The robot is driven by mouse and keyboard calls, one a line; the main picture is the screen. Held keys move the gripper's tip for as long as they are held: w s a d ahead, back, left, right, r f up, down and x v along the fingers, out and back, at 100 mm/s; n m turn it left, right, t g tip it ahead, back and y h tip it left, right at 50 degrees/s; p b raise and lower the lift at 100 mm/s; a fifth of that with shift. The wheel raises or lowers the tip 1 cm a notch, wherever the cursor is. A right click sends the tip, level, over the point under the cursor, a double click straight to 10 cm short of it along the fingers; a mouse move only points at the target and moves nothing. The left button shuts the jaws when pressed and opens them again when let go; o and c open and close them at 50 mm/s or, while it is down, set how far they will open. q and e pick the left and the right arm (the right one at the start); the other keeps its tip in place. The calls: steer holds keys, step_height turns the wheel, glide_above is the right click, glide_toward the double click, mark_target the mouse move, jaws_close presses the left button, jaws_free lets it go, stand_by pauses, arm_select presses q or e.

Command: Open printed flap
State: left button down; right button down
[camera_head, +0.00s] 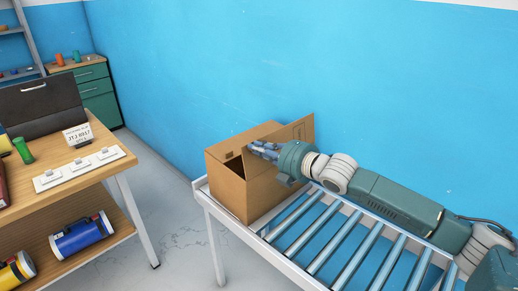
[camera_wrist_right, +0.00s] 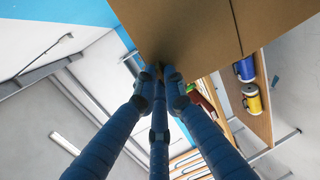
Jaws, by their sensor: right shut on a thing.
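A brown cardboard box (camera_head: 228,190) stands on the roller conveyor against the blue wall. One flap (camera_head: 300,130) with a faint printed outline stands raised at its right rear. Another top panel (camera_head: 232,150) lies nearly flat and bears a small dark mark. A dark gap shows at the front of the top. My right gripper (camera_head: 252,148) reaches over the box from the right. In the wrist view its blue fingers (camera_wrist_right: 158,70) close together at the edge of a cardboard panel (camera_wrist_right: 185,30). The arm partly hides which flap it grips. My left gripper is out of view.
The conveyor (camera_head: 318,243) has bare rollers to the right of the box. A wooden workbench (camera_head: 110,165) with switches, a sign and bottles stands at the left, with canisters on its lower shelf. Floor separates bench and conveyor. The wall is close behind the box.

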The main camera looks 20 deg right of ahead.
steer(key=shift+s+a+f, duration=0.1)
steer(key=shift+s+f, duration=0.05)
steer(key=shift+f, duration=0.55)
steer(key=c, duration=1.8)
jaws_free()
steer(key=shift+w+r, duration=0.1)
steer(key=shift+w, duration=0.1)
steer(key=shift+r, duration=0.15)
steer(key=shift+v, duration=6)
